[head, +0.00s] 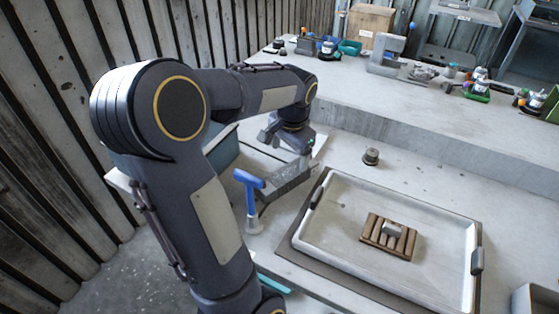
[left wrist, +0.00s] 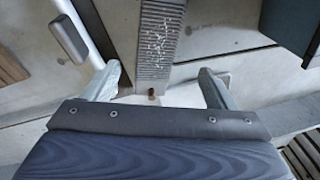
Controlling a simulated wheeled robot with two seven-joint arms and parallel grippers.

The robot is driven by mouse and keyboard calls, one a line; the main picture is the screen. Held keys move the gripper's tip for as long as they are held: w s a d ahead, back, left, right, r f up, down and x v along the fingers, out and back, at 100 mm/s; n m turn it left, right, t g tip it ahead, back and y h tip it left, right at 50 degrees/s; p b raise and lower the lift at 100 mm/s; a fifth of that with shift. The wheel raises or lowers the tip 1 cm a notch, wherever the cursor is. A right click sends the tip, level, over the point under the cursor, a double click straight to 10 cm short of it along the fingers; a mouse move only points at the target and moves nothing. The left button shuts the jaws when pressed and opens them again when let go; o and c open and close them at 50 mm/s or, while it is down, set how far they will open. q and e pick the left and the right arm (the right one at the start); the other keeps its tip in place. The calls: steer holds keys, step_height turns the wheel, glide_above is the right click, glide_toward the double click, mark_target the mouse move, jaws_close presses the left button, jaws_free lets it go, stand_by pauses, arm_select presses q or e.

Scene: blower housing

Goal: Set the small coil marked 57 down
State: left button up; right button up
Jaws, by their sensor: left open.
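No number 57 can be read in either view. A small dark round piece (head: 371,156) stands on the bench behind the tray; I cannot tell if it is the coil. My left gripper (head: 300,146) hangs over a grey metal block (head: 287,187) at the bench's left part. In the left wrist view my left gripper (left wrist: 160,88) is open, its two fingers wide apart. A ribbed grey metal strip (left wrist: 157,40) lies beyond them, with a tiny brown spot near its end. I see nothing held. My right gripper is out of view.
A white tray (head: 327,238) with dark handles holds a slatted wooden rack (head: 372,232) with a small grey block on it. A blue-headed hammer-like tool (head: 249,182) stands left of the tray. Clutter lines the raised back ledge (head: 420,108). The bench right of the dark piece is clear.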

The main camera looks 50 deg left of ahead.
mark_target(288, 173)
arm_select(q)
steer(key=shift+w+a+f, duration=0.15)
steer(key=shift+a+f, duration=0.1)
steer(key=shift+a, duration=0.05)
step_height(288, 173, down, 6)
steer(key=shift+d+f, duration=0.1)
steer(key=shift+f, duration=0.45)
steer(key=c, duration=1.3)
steer(key=shift+r, duration=0.2)
steer(key=c, duration=0.3)
